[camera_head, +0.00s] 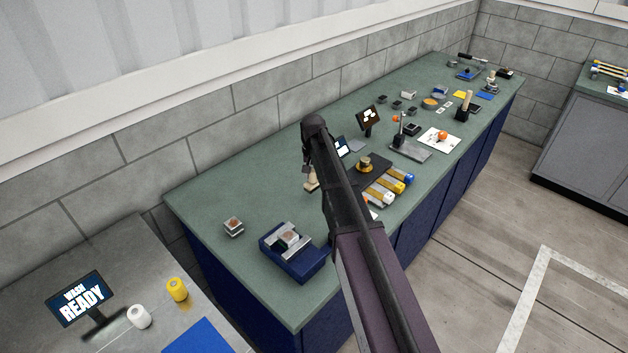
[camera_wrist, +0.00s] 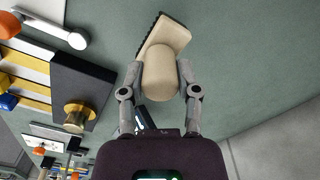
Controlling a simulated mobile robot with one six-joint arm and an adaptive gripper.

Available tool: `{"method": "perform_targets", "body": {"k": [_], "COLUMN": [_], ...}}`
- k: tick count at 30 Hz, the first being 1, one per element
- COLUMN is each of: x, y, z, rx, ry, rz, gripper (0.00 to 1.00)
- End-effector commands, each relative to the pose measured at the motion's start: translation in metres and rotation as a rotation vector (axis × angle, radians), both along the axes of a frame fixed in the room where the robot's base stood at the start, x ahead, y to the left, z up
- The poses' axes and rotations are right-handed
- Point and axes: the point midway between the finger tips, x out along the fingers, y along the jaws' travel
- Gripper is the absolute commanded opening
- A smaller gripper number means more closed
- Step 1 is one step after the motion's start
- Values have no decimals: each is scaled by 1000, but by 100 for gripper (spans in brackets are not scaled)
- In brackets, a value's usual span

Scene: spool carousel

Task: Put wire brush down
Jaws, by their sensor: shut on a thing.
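The wire brush (camera_wrist: 160,75) has a pale wooden body and a dark bristle edge at its far end. In the wrist view my gripper (camera_wrist: 160,72) is shut on it, one finger on each side. In the head view the brush (camera_head: 311,184) shows as a small pale shape just left of my arm, over the green bench top (camera_head: 269,196). My gripper (camera_head: 308,172) is mostly hidden there by my arm. I cannot tell whether the brush touches the bench.
A blue fixture (camera_head: 297,265) and a small block (camera_head: 233,227) stand at the bench's near end. Green surface left of the brush is clear.

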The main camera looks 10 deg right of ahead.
Motion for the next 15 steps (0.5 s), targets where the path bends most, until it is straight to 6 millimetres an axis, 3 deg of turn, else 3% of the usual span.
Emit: {"method": "perform_targets", "body": {"k": [10,15], "x": [2,17], "y": [-1,-3], "z": [0,-2], "rx": [0,0], "ry": [0,0], "rz": [-1,-1], "gripper": [4,4]}}
